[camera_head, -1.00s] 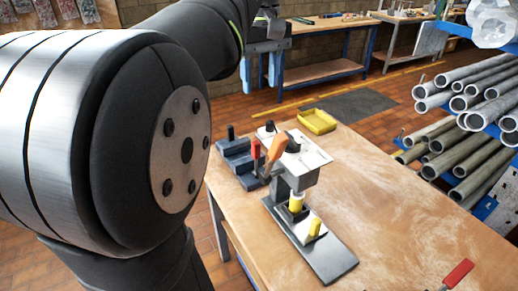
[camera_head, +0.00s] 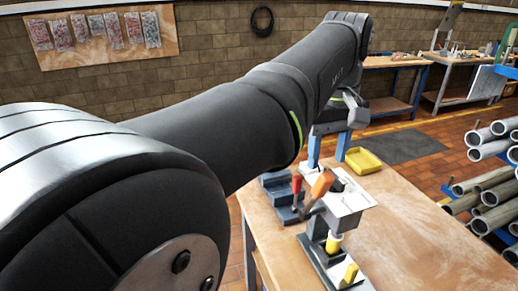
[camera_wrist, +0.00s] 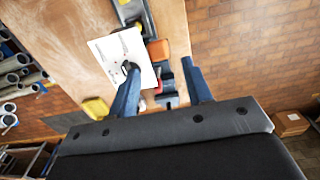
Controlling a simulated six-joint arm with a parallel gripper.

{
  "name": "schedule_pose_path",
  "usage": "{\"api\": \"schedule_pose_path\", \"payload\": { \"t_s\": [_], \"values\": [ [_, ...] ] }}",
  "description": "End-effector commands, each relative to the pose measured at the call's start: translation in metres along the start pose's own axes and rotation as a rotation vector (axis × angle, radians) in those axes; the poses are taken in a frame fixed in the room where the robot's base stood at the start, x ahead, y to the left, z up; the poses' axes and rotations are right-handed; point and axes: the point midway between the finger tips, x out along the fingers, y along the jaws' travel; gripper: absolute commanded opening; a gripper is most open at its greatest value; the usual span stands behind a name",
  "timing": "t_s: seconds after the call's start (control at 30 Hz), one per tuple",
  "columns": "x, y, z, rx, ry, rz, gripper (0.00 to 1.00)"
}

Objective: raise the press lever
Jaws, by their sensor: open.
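The press (camera_head: 333,243) stands on the wooden bench, with a grey base, a yellow part under its head and a white plate (camera_head: 346,198) at its top. Its lever has an orange handle (camera_head: 322,183) that slants up beside the white plate. In the wrist view the orange handle (camera_wrist: 158,50) shows beyond and between my fingers, near the white plate (camera_wrist: 112,57). My gripper also shows in the wrist view (camera_wrist: 160,66). I cannot tell how far it is from the handle.
A grey stepped block (camera_head: 280,196) with a red handle (camera_head: 297,184) stands left of the press. A yellow tray (camera_head: 362,160) lies at the bench's far edge. Metal pipes (camera_head: 480,190) are racked at the right. The bench (camera_head: 420,235) right of the press is clear.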

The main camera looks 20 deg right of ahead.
Motion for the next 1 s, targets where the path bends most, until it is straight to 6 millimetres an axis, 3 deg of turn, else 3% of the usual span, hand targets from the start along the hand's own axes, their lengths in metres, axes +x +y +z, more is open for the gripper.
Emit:
{"api": "schedule_pose_path", "payload": {
  "t_s": [0.2, 0.4, 0.83, 1.0],
  "values": [
    [0.047, 0.000, 0.000, 0.000, -0.003, -0.003, 0.45],
    [0.075, 0.000, 0.000, 0.000, -0.001, -0.001, 0.45],
    [0.085, 0.000, 0.000, 0.000, 0.000, 0.000, 0.45],
    [0.085, 0.000, 0.000, 0.000, 0.000, 0.000, 0.14]
  ]
}}
